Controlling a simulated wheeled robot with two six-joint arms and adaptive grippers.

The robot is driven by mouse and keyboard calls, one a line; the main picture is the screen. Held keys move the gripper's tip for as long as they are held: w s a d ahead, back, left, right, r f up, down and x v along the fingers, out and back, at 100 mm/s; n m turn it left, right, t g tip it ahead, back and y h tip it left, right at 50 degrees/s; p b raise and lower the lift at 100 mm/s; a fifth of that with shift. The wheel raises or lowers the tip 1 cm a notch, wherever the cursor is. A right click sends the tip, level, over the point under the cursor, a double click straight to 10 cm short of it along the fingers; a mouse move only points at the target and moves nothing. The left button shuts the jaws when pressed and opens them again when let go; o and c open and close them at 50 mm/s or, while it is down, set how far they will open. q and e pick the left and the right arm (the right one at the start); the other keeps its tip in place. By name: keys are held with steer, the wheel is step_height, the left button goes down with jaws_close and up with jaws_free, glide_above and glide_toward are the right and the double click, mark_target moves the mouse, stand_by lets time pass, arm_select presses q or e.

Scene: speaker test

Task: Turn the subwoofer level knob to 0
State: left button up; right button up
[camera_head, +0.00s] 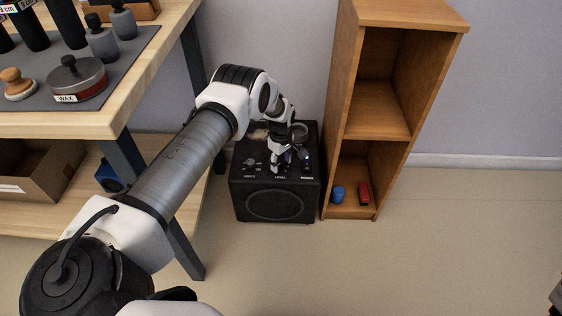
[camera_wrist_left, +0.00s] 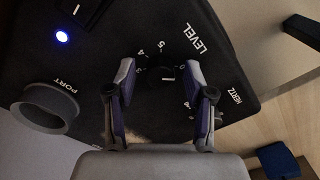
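The black subwoofer (camera_head: 275,205) stands on the floor between the workbench and the wooden shelf. Its top panel carries printed LEVEL and HERTZ scales. The level knob (camera_wrist_left: 168,66) is round and black, with a short white mark on its lower side in the left wrist view. The digits 3, 4 and 5 show to its upper left; I cannot tell which digit the mark points at. My left gripper (camera_head: 289,162) is over the panel. In the left wrist view its fingers (camera_wrist_left: 160,72) are open, one on each side of the knob, with gaps visible.
A ring-shaped port (camera_wrist_left: 45,108) and a lit blue light (camera_wrist_left: 61,38) are on the same panel. The wooden shelf (camera_head: 377,105) stands close on the right, holding a blue item (camera_head: 338,194) and a red item (camera_head: 364,193). The workbench (camera_head: 122,113) is on the left. Floor at right is clear.

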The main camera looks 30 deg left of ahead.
mark_target(281, 163)
arm_select(q)
step_height(281, 163, up, 12)
stand_by(0.4)
stand_by(0.3)
